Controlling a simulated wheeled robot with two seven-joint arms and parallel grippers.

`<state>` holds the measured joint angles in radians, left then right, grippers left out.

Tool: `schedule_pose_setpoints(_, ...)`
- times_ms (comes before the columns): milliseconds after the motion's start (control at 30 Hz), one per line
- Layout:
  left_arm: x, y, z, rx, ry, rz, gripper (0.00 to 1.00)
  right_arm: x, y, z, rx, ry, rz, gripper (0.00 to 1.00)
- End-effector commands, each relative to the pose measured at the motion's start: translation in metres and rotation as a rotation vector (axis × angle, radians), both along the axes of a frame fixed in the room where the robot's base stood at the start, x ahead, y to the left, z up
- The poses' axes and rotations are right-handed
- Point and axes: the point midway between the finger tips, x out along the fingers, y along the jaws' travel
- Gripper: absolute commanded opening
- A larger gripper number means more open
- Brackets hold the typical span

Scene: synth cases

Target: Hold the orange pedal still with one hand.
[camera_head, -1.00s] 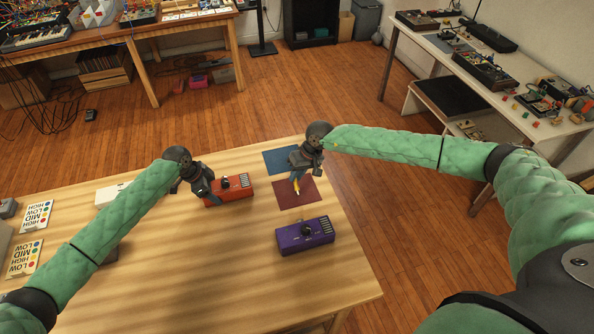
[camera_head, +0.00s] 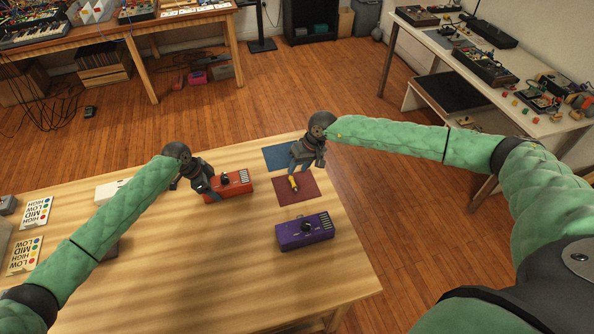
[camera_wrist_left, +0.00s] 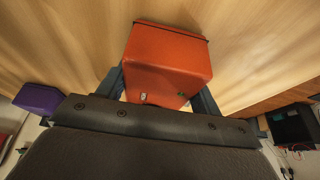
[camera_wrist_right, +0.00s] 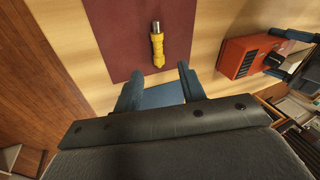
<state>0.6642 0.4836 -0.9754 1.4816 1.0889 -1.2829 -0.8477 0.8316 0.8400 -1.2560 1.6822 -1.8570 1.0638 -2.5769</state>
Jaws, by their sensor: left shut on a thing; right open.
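The orange pedal (camera_head: 237,182) sits on the wooden table, with a black knob on top. My left gripper (camera_head: 212,190) is shut on its left end; in the left wrist view the orange pedal (camera_wrist_left: 165,60) is between the two fingers. My right gripper (camera_head: 299,168) is open above the mats. A yellow plug-like piece with a metal tip (camera_wrist_right: 157,47) lies on the dark red mat, just beyond the open fingers and apart from them.
A purple pedal (camera_head: 305,231) stands at the table's right front. A blue mat (camera_head: 274,157) and the dark red mat (camera_head: 306,191) lie near the right edge. A white box (camera_head: 110,190) and cards marked LOW, MID, HIGH (camera_head: 25,256) are at the left.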

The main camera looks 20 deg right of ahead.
Motion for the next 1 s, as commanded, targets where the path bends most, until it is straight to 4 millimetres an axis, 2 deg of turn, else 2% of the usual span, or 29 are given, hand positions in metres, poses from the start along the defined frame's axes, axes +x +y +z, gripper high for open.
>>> schedule_pose_setpoints(200,0.000,0.000,0.000,0.000,0.000,0.000,0.38,-0.002,-0.017,0.042,-0.001,-0.002,-0.001,0.40)
schedule_pose_setpoints(500,0.000,0.000,0.000,0.000,0.000,0.000,0.38,-0.006,-0.031,0.081,-0.001,-0.001,0.001,0.40)
schedule_pose_setpoints(667,0.000,0.000,0.000,0.000,0.000,0.000,0.38,-0.006,-0.034,0.088,0.000,0.000,0.000,0.40)
schedule_pose_setpoints(933,0.000,0.000,0.000,0.000,0.000,0.000,0.38,-0.007,-0.034,0.089,0.000,0.001,0.000,0.40)
schedule_pose_setpoints(1000,0.000,0.000,0.000,0.000,0.000,0.000,0.38,-0.006,-0.034,0.089,0.000,-0.001,0.000,0.37)
